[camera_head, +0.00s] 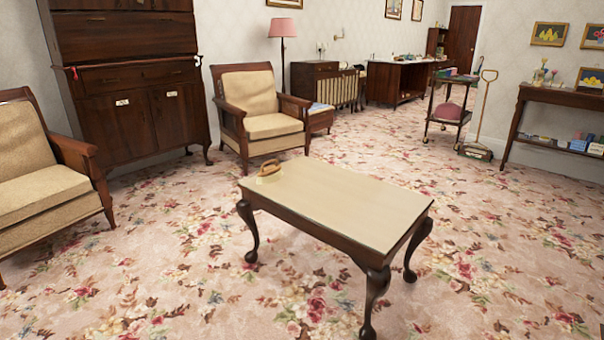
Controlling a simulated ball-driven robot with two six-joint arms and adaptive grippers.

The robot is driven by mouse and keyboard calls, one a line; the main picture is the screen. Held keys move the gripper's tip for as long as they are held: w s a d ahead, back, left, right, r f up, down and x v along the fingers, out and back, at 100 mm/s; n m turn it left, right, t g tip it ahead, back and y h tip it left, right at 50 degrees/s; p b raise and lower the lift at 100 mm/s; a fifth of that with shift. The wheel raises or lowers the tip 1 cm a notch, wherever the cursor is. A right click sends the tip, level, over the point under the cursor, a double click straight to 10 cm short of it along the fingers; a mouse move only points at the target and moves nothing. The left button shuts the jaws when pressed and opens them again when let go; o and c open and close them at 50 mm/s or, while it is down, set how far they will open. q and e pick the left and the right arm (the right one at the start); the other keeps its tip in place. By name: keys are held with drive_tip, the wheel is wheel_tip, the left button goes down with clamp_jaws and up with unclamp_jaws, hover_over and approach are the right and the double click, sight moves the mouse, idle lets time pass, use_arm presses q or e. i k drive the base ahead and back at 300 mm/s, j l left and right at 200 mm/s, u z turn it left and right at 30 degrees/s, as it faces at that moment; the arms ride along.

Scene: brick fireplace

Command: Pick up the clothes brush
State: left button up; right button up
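A small brown object with a curved handle and a paler base, which looks like the clothes brush (269,169), lies on the far left corner of the low coffee table (345,204). The table has a cream top and dark curved legs, and the rest of its top is bare. The brush is small in this view, so its bristles cannot be made out. Neither of my grippers shows in the head view.
Cream armchairs stand at the left (40,185) and behind the table (255,115). A dark cabinet (130,110) is at the back left. A trolley (450,110) and side table (565,97) stand at the right. Flowered carpet (150,270) is clear around the coffee table.

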sight(268, 175)
drive_tip(key=i+j+z, duration=0.25)
drive_tip(key=i+z, duration=0.2)
drive_tip(key=i+j+z, duration=0.3)
drive_tip(key=z, duration=0.15)
drive_tip(key=j, duration=0.05)
